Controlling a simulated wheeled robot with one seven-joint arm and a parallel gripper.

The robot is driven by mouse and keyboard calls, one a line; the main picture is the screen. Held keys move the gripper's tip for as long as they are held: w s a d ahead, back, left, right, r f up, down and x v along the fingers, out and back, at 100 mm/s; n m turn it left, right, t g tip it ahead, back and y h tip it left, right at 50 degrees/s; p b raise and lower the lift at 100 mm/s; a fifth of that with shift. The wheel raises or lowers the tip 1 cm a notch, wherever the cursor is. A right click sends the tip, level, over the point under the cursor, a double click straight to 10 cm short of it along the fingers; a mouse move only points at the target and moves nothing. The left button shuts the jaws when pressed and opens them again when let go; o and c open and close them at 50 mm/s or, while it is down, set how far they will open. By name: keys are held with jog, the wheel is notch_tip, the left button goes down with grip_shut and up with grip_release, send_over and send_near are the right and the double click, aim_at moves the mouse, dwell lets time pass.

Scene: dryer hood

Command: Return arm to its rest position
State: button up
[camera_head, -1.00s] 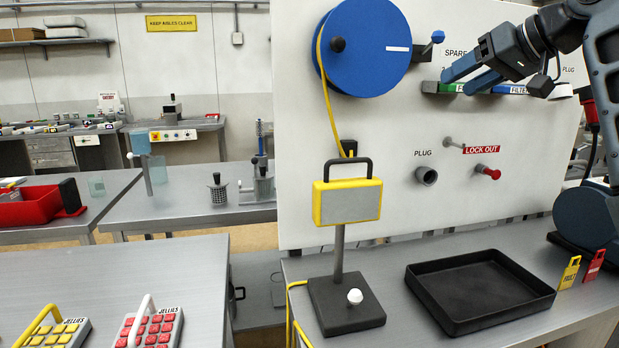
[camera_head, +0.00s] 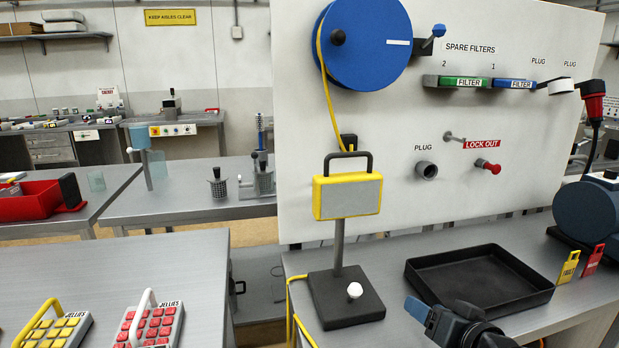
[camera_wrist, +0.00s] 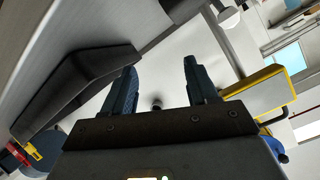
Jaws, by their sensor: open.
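My gripper (camera_head: 418,309) is low at the bottom of the head view, in front of the black tray (camera_head: 420,285) on the right bench. In the wrist view my gripper (camera_wrist: 158,88) shows two blue fingers spread apart with nothing between them. The black tray (camera_wrist: 75,85) lies to its left there, and the yellow work lamp (camera_wrist: 262,88) stands to its right. My wrist runs off the lower edge of the head view.
The yellow lamp (camera_head: 347,197) stands on a dark base (camera_head: 345,300) with a white knob. The white panel (camera_head: 400,130) carries a blue reel (camera_head: 362,45), green filter (camera_head: 465,82), blue filter (camera_head: 515,84) and red lock-out knob (camera_head: 488,168). Yellow (camera_head: 569,265) and red (camera_head: 593,260) tags stand right.

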jog(key=s+f+h, duration=0.1)
jog(key=s+f, duration=0.2)
jog(key=s, duration=0.6)
jog(key=s+a+f+h, duration=0.1)
jog(key=s+f, duration=0.2)
jog(key=s, duration=0.5)
jog(key=s+f+h, duration=0.1)
jog(key=s+f, duration=0.2)
jog(key=s, duration=0.6)
jog(key=s+r+n, duration=0.1)
jog(key=s+r, duration=0.2)
jog(key=s, duration=0.4)
jog(key=s+r+t, duration=0.1)
jog(key=s+r, duration=0.3)
jog(key=s, duration=0.3)
jog(key=s+r+n, duration=0.1)
jog(key=s+r, duration=0.3)
jog(key=s, duration=0.3)
jog(key=shift+d+n, duration=0.25)
jog(key=shift+n, duration=0.05)
